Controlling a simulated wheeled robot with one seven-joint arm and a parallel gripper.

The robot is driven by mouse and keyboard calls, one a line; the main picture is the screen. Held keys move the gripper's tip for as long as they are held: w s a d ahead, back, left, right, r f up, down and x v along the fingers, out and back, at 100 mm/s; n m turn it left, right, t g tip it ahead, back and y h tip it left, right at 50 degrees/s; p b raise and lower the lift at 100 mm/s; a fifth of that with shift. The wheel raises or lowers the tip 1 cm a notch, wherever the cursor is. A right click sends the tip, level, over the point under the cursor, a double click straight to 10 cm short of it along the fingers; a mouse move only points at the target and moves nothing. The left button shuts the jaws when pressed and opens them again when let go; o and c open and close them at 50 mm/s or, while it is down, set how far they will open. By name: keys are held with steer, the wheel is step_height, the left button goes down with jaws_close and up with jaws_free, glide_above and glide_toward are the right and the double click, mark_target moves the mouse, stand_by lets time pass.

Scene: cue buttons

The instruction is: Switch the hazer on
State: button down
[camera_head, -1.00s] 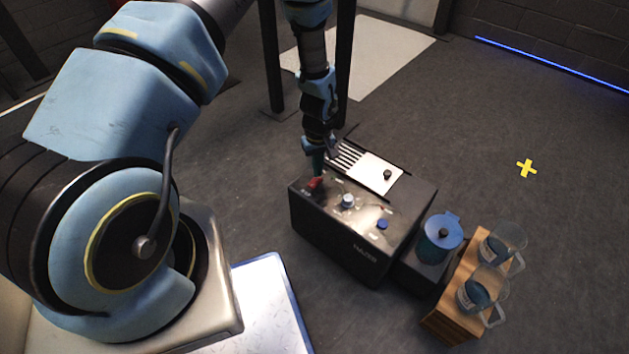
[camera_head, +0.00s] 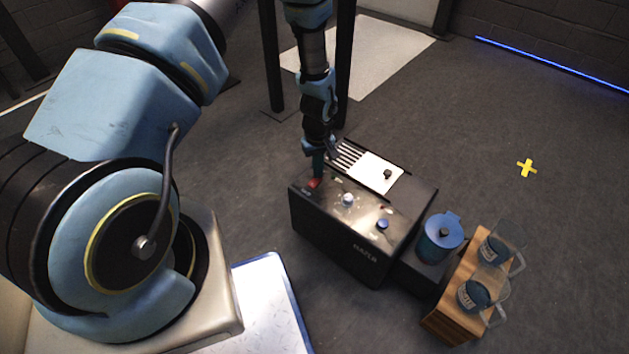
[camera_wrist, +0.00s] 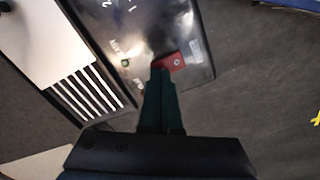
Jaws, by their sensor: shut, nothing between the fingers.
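The hazer (camera_head: 345,240) is a black box on the floor with a control panel on top. A red switch (camera_head: 314,183) sits at the panel's left end; it also shows in the wrist view (camera_wrist: 174,62). A pale knob (camera_head: 348,200) and a blue button (camera_head: 383,224) lie further right on the panel. My gripper (camera_head: 318,172) is shut and empty, pointing down at the red switch. In the wrist view its fingertips (camera_wrist: 162,72) are right at the switch's edge and partly cover it. I cannot tell whether they touch it.
A white plate with a black knob (camera_head: 387,174) and vent slots lie behind the panel. A blue-lidded container (camera_head: 441,238) stands right of the hazer. A wooden stand (camera_head: 447,318) holds two clear jugs (camera_head: 483,294). Dark posts (camera_head: 271,60) rise behind.

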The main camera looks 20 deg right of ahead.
steer(key=shift+f+b, duration=0.35)
steer(key=shift+f, duration=0.3)
stand_by(0.4)
steer(key=shift+r+p, duration=2.75)
steer(key=shift+r, duration=0.8)
